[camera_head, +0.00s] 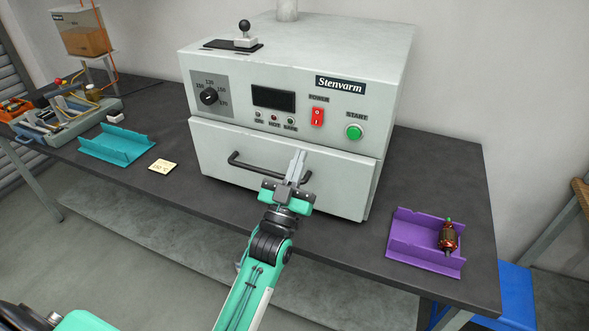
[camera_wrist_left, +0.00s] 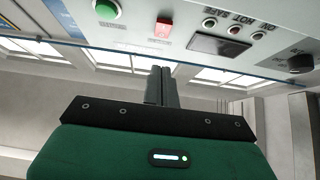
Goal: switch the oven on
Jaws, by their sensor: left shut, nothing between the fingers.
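The grey oven (camera_head: 250,150) stands on the dark workbench. Its red power switch (camera_head: 317,116) is on the front panel under the POWER label; it also shows in the left wrist view (camera_wrist_left: 163,27). The green start button (camera_head: 354,132) is to its right, and it shows at the top left of the left wrist view (camera_wrist_left: 107,9). The dark display (camera_head: 273,98) is blank. My left gripper (camera_head: 298,156) is shut and empty, in front of the oven door near the handle (camera_head: 250,166), below the switch. I cannot tell whether it touches the door. My right gripper is not in view.
A purple tray (camera_head: 404,247) with a copper-wound armature (camera_head: 447,238) lies at the right. A black-knobbed lever (camera_head: 244,34) stands on the oven top.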

